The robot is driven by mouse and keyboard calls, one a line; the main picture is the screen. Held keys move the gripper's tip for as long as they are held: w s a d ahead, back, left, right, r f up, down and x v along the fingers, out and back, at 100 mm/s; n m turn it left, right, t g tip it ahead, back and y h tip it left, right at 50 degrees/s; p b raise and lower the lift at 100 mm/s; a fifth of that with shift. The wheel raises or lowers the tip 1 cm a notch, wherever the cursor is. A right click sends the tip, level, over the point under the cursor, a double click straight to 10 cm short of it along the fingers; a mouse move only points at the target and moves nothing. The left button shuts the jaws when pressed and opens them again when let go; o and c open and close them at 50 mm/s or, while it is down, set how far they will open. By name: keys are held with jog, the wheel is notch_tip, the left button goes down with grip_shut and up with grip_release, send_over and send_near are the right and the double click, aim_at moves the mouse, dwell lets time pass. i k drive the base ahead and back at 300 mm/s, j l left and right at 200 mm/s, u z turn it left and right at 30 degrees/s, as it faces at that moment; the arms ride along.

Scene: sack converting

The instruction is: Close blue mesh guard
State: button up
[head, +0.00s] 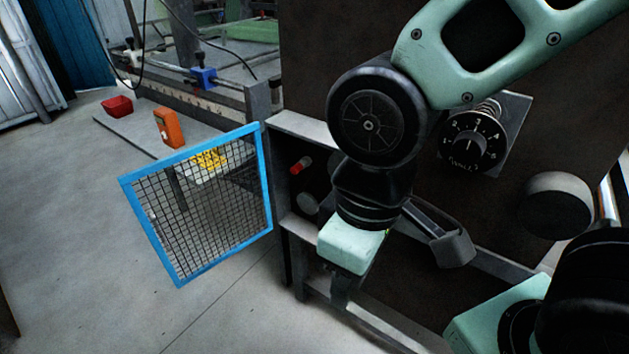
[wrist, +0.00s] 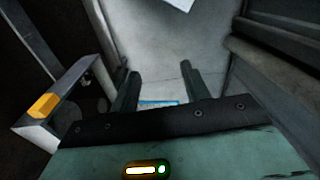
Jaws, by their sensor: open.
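The blue mesh guard (head: 205,208) stands swung open in the head view, a blue frame around dark wire mesh. Its right edge is by the corner of the dark machine, and its free edge points left into the room. The machine's opening (head: 305,185) beside it is uncovered. My gripper (wrist: 160,85) is open and empty in the wrist view, with its two dark fingers apart. In the head view its teal body is in front of the machine, right of the guard and apart from it; its fingertips are unclear there. A thin blue strip (wrist: 158,103) shows between the fingers.
A numbered dial (head: 473,142) and a round dark knob (head: 558,204) are on the machine at right. An orange device (head: 168,128) and a red bin (head: 117,106) are behind the guard. The floor left of the guard is clear.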

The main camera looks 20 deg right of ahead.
aim_at(124, 180)
jog(key=i+j+u, duration=0.25)
jog(key=i+j, duration=0.15)
jog(key=i+j+u, duration=0.25)
jog(key=i+j, duration=0.2)
